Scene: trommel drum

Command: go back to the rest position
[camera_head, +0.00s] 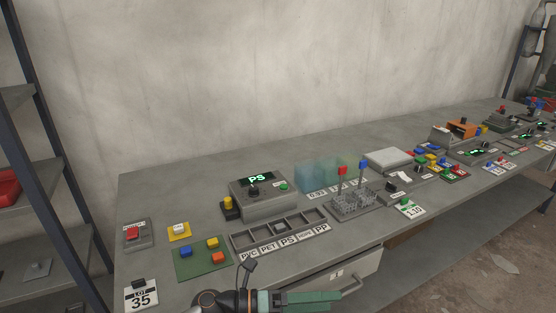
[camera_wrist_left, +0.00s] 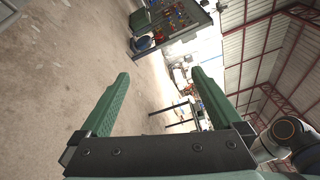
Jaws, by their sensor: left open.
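My left gripper (camera_head: 312,298) comes in at the bottom of the head view, in front of the bench edge and apart from everything on the bench. In the left wrist view its two green fingers (camera_wrist_left: 160,78) stand wide apart with nothing between them. That view looks away from the bench across the floor. My right gripper does not show in either view.
A long grey bench (camera_head: 160,185) runs along the wall. It carries a control box (camera_head: 262,205), a compartment tray (camera_head: 280,237), coloured blocks (camera_head: 213,243) and a lever panel (camera_head: 352,203). A drawer (camera_head: 340,277) with a handle faces front. Shelves stand left.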

